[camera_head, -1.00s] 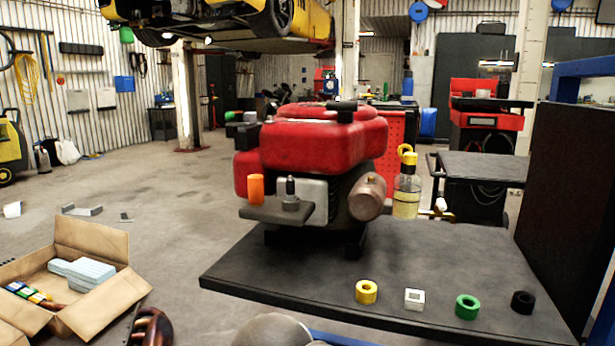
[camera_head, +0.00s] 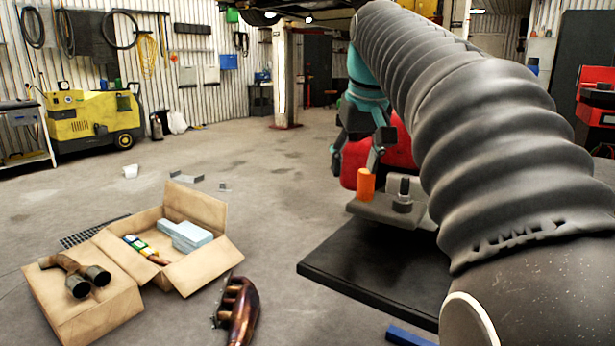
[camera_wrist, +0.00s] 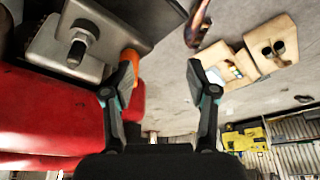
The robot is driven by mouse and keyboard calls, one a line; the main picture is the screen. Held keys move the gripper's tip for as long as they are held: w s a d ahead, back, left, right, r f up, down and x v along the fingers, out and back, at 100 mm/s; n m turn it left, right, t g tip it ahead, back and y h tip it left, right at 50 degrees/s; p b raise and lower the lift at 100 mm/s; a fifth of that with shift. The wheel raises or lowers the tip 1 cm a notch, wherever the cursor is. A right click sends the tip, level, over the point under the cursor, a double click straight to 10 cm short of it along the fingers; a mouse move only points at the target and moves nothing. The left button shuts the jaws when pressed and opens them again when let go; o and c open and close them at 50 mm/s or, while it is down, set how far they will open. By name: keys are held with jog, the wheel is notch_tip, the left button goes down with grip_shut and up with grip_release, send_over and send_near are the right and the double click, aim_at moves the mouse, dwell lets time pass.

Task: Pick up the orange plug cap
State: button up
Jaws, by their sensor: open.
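The orange plug cap (camera_head: 365,184) stands upright on the grey metal ledge (camera_head: 385,212) of the red engine, left of a dark plug (camera_head: 403,192) on the same ledge. My gripper (camera_head: 354,162) is open with its fingers pointing down near the cap; one finger looks close above the cap in the head view. In the wrist view the cap (camera_wrist: 129,60) shows behind the left finger, which partly hides it. The space between the fingertips (camera_wrist: 161,74) looks empty there. I cannot tell whether a finger touches the cap.
The red engine (camera_wrist: 50,110) fills the left of the wrist view, on a dark bench (camera_head: 340,263). My arm hides much of the engine and bench in the head view. Cardboard boxes (camera_head: 222,215) and a brown curved pipe (camera_head: 238,308) lie lower left. Floor at left is largely clear.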

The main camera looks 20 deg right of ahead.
send_near(367, 171)
jog(key=r, duration=0.1)
jog(key=shift+g, duration=0.4)
jog(key=x, duration=0.2)
jog(key=b+x, duration=0.1)
jog(key=x, duration=0.2)
jog(key=b+x, duration=0.1)
jog(key=x, duration=0.2)
jog(key=shift+w+d+f, duration=0.1)
jog(key=shift+w, duration=0.3)
jog(key=x, duration=0.2)
jog(key=b+x, duration=0.1)
jog(key=shift+s+f+b, duration=0.1)
jog(key=shift+f+b, duration=0.2)
jog(key=shift+f, duration=0.15)
jog(key=shift+x, duration=0.75)
grip_shut()
